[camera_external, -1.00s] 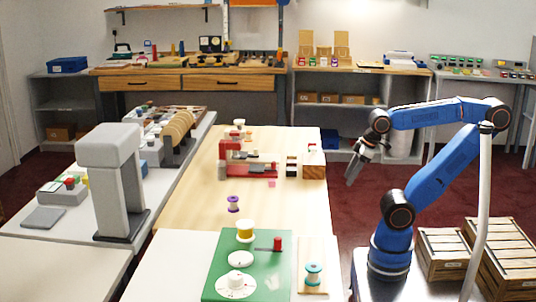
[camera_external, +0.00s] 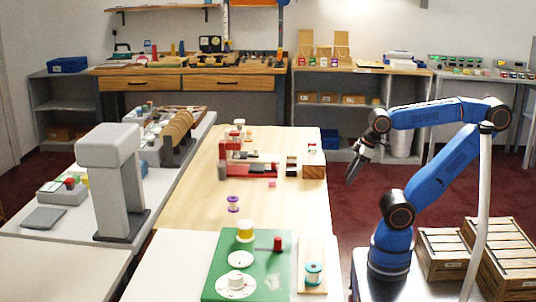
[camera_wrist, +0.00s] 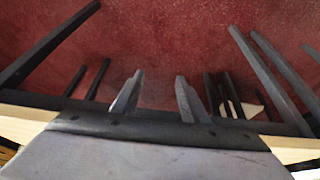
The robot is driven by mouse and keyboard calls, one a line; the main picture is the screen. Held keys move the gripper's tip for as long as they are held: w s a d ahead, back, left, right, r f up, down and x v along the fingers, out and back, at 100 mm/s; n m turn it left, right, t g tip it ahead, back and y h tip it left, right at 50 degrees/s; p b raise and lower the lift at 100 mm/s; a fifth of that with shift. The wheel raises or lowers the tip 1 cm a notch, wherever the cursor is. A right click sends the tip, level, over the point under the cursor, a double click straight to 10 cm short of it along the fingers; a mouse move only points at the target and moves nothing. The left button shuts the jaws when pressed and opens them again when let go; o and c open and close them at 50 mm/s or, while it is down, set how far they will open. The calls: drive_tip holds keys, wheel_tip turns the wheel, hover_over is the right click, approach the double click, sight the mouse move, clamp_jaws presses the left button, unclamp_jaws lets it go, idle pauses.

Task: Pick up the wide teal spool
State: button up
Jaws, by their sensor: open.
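The teal spool (camera_external: 314,274) stands upright on a light wooden board (camera_external: 312,248) at the front right of the counter, beside the green board. My gripper (camera_external: 352,174) is open and empty. It hangs over the red floor to the right of the counter, well above and behind the spool and apart from it. In the wrist view my gripper's two fingers (camera_wrist: 157,95) stand apart with nothing between them. The spool does not show in the wrist view.
A green board (camera_external: 275,262) carries a yellow spool (camera_external: 245,231), white discs and a red-knobbed lever. A purple spool (camera_external: 233,204) stands farther back, and a red fixture (camera_external: 250,169) beyond it. A grey press (camera_external: 110,180) is at left. Wooden crates (camera_external: 442,254) sit at right.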

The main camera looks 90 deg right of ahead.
wheel_tip(320, 180, up, 34)
drive_tip(key=w+a+r+n+y, duration=0.1)
drive_tip(key=w+a+r+n, duration=0.3)
drive_tip(key=w+a, duration=0.75)
drive_tip(key=w+a+r+n+y, duration=0.1)
drive_tip(key=w+a+r+n, duration=0.1)
drive_tip(key=w+a+r, duration=0.7)
drive_tip(key=n+g+y, duration=0.2)
drive_tip(key=n+g, duration=0.1)
drive_tip(key=n, duration=0.4)
hover_over(314, 265)
drive_tip(key=s+d, duration=0.3)
drive_tip(key=d, duration=0.2)
wheel_tip(314, 265, down, 13)
drive_tip(key=x, duration=0.5)
drive_tip(key=d+x, duration=0.1)
drive_tip(key=x, duration=1)
drive_tip(key=shift+s+d+f, duration=0.1)
drive_tip(key=shift+d+f, duration=0.15)
drive_tip(key=shift+f, duration=0.15)
drive_tip(key=shift+x, duration=2.65)
drive_tip(key=shift+d, duration=0.2)
drive_tip(key=c, duration=0.8)
